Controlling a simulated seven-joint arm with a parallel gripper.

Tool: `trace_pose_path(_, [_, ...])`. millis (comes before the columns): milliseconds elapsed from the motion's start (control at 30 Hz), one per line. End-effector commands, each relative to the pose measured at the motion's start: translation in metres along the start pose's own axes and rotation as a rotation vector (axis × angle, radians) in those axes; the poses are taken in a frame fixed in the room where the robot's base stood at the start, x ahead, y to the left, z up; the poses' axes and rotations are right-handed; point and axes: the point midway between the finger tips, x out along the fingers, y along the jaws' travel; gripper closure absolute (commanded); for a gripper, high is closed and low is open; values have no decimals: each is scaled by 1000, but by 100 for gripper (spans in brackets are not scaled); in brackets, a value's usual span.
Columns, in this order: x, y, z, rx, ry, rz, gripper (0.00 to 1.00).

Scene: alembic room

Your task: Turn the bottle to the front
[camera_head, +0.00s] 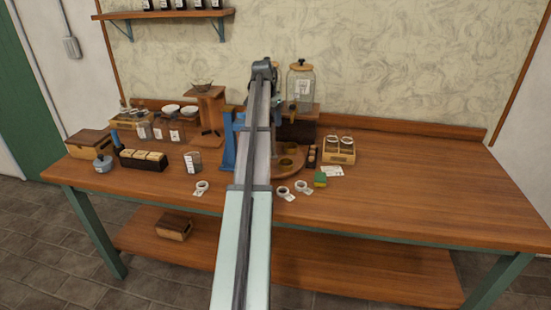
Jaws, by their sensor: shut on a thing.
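My arm runs up the middle of the picture, and its far end stands above the back of the table. My gripper is hidden behind the arm, so what it holds does not show. I cannot tell which vessel is the task's bottle. A clear glass jar (193,162) with a white label facing the camera stands upright left of the arm. Several similar labelled jars (176,134) stand behind it. A large glass vessel (300,84) with a wooden lid and label stands on a raised wooden stand just right of the arm's far end.
The wooden table (410,190) is clear on the right. A round wooden board (298,172), a two-jar crate (339,151), a green-yellow sponge (320,180) and tape-like rings (201,187) lie near the arm. A blue frame (228,140) stands close left. Dark bottles line the wall shelf (165,15).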

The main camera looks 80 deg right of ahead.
Motion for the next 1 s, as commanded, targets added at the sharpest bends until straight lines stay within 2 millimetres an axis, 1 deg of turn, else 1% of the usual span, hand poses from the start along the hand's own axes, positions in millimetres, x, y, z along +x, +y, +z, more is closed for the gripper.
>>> trace_pose_path(267, [0, 0, 0, 24, -1, 7, 90])
trace_pose_path(367, [0, 0, 0, 99, -1, 26, 90])
trace_pose_path(700, [0, 0, 0, 426, -1, 111, 90])
trace_pose_path(833, [0, 0, 0, 495, -1, 129, 90])
trace_pose_path(1000, [0, 2, 1, 511, -1, 134, 90])
